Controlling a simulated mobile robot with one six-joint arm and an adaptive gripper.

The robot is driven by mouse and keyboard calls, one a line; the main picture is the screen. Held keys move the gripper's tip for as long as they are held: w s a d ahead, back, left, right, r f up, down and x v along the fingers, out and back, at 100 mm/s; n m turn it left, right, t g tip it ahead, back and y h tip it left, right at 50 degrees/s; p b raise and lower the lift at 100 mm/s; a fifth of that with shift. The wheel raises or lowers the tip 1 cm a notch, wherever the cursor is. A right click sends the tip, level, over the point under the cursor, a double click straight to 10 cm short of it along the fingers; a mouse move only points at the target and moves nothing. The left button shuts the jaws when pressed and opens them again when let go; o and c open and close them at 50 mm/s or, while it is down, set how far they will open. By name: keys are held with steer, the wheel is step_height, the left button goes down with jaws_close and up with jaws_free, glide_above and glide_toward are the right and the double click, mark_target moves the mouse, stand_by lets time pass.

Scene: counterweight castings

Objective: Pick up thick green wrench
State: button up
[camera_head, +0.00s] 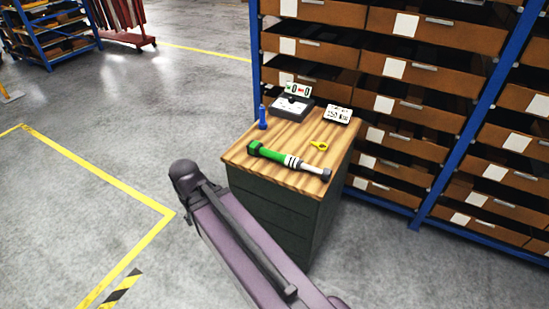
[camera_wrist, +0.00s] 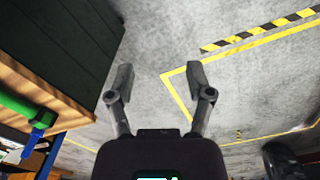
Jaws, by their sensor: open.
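The thick green wrench (camera_head: 272,156) lies on the wooden top of a dark cabinet (camera_head: 238,157). Its green end points left and its pale, banded shaft runs right toward the table edge. In the wrist view part of the green wrench (camera_wrist: 22,108) shows at the left edge, on the wooden top. My gripper (camera_wrist: 157,74) is open and empty, with its fingers apart over the floor beside the cabinet. In the head view my gripper is not clearly visible; my arm crosses in front of the cabinet.
A blue-framed shelf with brown bins (camera_head: 425,77) stands behind.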

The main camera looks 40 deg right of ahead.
steer(key=shift+o, duration=0.3)
steer(key=shift+w+d+m, duration=0.2)
steer(key=shift+w+m, duration=0.1)
steer(key=shift+w, duration=0.05)
steer(key=m+t+h+b, duration=0.15)
steer(key=m+t, duration=0.45)
steer(key=m, duration=2.4)
glide_toward(275, 155)
step_height(275, 155, up, 3)
steer(key=shift+s+f+b, duration=0.25)
steer(key=shift+s+b, duration=0.15)
steer(key=shift+g, duration=0.3)
steer(key=b+x, duration=0.6)
steer(key=x, duration=0.1)
steer(key=shift+f, duration=0.1)
steer(key=shift+w+d+f+b, duration=0.1)
steer(key=shift+w+f+b, duration=0.3)
steer(key=shift+f+b, duration=0.3)
